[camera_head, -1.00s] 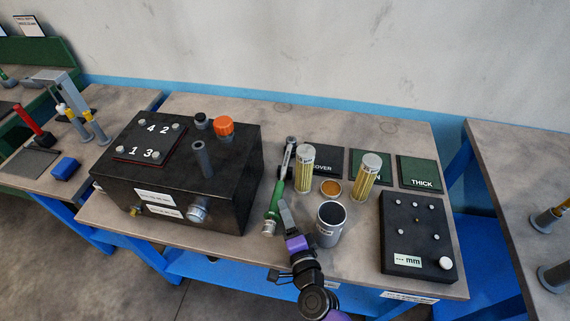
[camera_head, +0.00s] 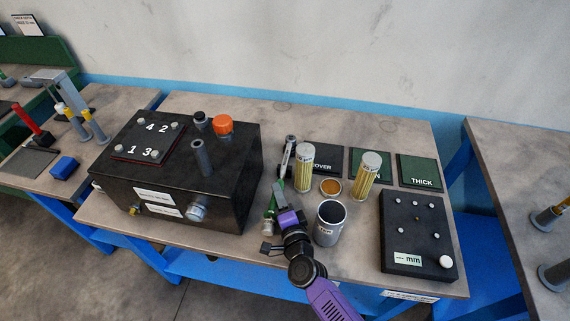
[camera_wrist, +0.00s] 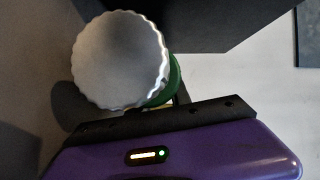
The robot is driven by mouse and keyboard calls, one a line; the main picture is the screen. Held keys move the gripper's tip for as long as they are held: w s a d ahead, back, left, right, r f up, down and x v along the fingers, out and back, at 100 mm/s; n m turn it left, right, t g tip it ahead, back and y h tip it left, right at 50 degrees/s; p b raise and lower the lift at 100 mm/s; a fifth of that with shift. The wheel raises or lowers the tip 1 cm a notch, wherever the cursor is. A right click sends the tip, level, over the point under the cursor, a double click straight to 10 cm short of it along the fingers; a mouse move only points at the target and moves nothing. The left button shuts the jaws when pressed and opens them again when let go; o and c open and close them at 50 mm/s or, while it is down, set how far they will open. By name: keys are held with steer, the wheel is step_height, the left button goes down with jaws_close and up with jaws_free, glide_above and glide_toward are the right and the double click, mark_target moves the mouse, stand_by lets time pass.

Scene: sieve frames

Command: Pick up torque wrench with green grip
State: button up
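The torque wrench with the green grip (camera_head: 278,188) lies on the workbench, right of the black box. Its metal head points to the back and its silver knurled end to the front. My gripper (camera_head: 281,204) is at the green grip, and its purple body covers part of the handle in the head view. In the wrist view the silver end cap (camera_wrist: 120,58) is close up, with a bit of green behind it, just beyond the dark edge of my gripper's purple body. The fingertips are hidden, so I cannot tell whether they touch or hold the grip.
The black box (camera_head: 170,185) stands close on the left. A yellow filter (camera_head: 304,168) and an open grey cup (camera_head: 330,222) stand close on the right. Another filter (camera_head: 367,176), a dark panel (camera_head: 405,235) and green plates lie further right.

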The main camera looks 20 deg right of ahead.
jaws_close()
stand_by(1.0)
steer(key=shift+r, duration=0.15)
